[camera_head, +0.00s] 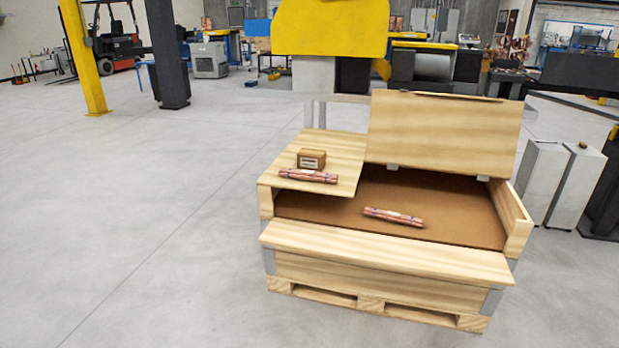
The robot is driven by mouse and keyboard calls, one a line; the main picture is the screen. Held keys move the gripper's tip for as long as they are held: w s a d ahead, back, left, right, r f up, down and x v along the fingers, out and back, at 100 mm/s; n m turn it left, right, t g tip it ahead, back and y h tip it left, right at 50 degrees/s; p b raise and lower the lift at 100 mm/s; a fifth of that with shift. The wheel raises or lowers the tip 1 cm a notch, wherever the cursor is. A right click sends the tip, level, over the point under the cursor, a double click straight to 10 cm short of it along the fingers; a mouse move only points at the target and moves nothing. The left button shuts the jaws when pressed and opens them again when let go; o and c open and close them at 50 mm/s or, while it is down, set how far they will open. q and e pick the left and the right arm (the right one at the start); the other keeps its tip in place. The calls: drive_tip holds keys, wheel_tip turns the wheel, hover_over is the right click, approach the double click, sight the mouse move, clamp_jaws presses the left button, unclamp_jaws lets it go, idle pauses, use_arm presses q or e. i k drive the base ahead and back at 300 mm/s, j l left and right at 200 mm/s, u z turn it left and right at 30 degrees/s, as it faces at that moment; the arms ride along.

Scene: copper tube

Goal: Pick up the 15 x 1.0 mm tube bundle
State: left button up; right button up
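Two copper tube bundles show in the head view. One bundle (308,176) lies on the wooden side board at the left of the crate, in front of a small brown box (311,158). The other bundle (393,217) lies inside the open crate on its brown floor. Both have pale labels and dark bands. The print is too small to read, so I cannot tell which is 15 x 1.0 mm. Neither of my grippers is in view.
The wooden crate (390,267) stands on a pallet, its back lid panel (445,135) raised and its front flap folded outward. Grey cabinets (562,185) stand at the right. A yellow post (83,60) and dark column (166,55) stand at the left. The floor at left is clear.

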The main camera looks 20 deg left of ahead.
sight(315, 176)
drive_tip(key=u, duration=0.7)
drive_tip(key=i+l, duration=0.05)
